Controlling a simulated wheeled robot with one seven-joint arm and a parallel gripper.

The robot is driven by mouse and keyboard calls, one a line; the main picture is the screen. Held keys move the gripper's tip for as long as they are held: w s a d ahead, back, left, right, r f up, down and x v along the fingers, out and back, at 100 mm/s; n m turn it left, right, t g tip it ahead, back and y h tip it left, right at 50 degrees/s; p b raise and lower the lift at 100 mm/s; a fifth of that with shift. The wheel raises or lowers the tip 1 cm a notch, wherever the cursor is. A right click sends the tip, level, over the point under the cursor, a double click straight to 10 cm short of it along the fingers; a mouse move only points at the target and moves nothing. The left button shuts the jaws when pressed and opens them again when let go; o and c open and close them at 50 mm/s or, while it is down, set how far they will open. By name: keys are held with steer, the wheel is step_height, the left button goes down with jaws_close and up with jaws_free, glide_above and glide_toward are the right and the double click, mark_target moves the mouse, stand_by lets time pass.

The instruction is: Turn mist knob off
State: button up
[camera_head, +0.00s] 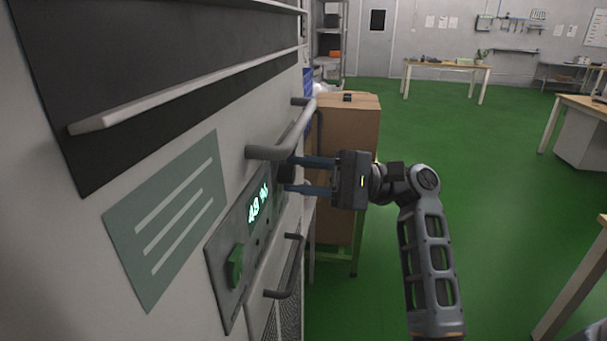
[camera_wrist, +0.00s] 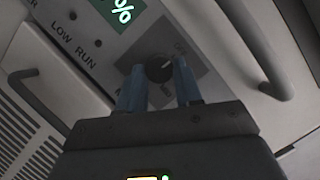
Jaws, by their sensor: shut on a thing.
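The mist knob (camera_wrist: 158,69) is a dark round dial with a light pointer line, set on a grey plate in the wrist view. My gripper (camera_wrist: 160,82) has its two blue fingers on either side of the knob, shut on it. In the head view my gripper (camera_head: 287,174) reaches left to the control panel (camera_head: 222,252). The knob is largely hidden there by the fingers and the handle. The panel carries a lit green display (camera_head: 258,203) and a green knob (camera_head: 235,266).
A grey bar handle (camera_head: 283,140) sticks out just above my gripper, and a lower handle (camera_head: 289,268) sits below it. A cardboard box (camera_head: 349,118) stands behind my gripper. The green floor (camera_head: 480,220) to the right is open, with tables farther off.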

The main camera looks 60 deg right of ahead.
steer(key=shift+n, duration=0.4)
steer(key=o, duration=1)
steer(key=shift+o, duration=0.2)
steer(key=b+v, duration=0.1)
steer(key=v, duration=0.6)
steer(key=shift+s+d, duration=0.3)
